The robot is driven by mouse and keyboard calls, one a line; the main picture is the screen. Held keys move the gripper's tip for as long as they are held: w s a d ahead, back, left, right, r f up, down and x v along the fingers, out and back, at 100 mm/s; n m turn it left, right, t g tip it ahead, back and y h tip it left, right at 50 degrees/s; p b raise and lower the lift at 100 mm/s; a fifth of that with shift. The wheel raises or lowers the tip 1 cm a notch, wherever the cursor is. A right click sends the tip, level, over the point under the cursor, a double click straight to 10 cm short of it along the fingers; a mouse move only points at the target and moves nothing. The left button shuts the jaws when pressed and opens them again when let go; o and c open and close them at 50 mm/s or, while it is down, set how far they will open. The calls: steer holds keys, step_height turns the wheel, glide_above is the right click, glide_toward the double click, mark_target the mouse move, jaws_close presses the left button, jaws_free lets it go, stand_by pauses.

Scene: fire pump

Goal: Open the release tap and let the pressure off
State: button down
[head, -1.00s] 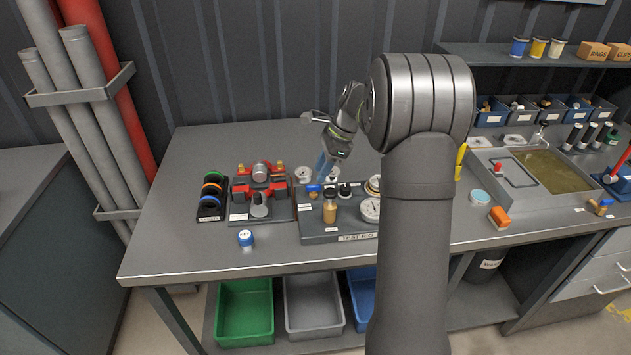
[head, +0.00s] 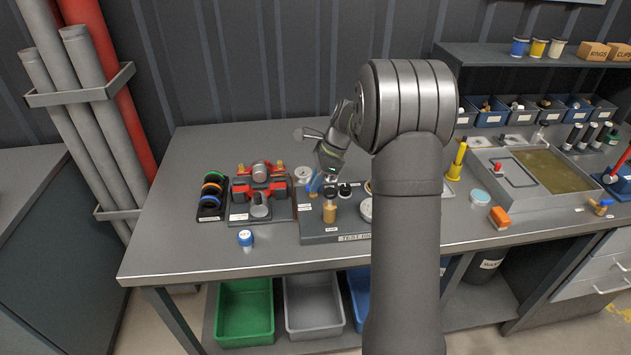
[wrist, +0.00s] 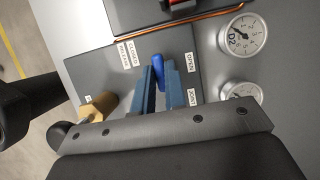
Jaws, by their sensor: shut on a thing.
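My gripper (head: 329,176) is low over the grey test rig (head: 318,232), pointing down. In the wrist view its two blue fingers (wrist: 160,90) are shut on the blue lever (wrist: 158,71) of the release tap, whose top shows between them. The lever's blue end also shows in the head view (head: 312,188). The lever lies between a "CLOSED" label (wrist: 131,54) and an "OPEN" label (wrist: 190,62); its exact angle is hard to tell. A dial gauge marked D2 (wrist: 242,36) stands nearby, its needle off toward the upper left. The tap body is hidden.
A brass-coloured bottle-shaped part (head: 329,212) stands on the rig close to my gripper. A second gauge (wrist: 240,92) is partly hidden. A red clamp fixture (head: 260,185) is left of the rig. The bench front (head: 190,262) is mostly clear.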

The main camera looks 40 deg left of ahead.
steer(key=shift+n, duration=0.3)
steer(key=n+h, duration=0.1)
steer(key=n, duration=0.2)
steer(key=shift+w+a+g, duration=0.1)
steer(key=shift+a+g, duration=0.05)
steer(key=shift+g, duration=0.25)
steer(key=n+h, duration=0.2)
steer(key=n, duration=0.3)
steer(key=shift+a, duration=0.1)
steer(key=n+h, duration=0.1)
steer(key=n, duration=0.3)
steer(key=shift+a+n+h, duration=0.15)
steer(key=shift+n+h, duration=0.15)
steer(key=shift+h, duration=0.1)
steer(key=n+h, duration=0.1)
steer(key=n, duration=0.3)
steer(key=shift+n+t, duration=0.3)
steer(key=shift+t, duration=0.1)
steer(key=shift+h, duration=0.3)
steer(key=c, duration=1.5)
jaws_free()
steer(key=shift+o, duration=0.2)
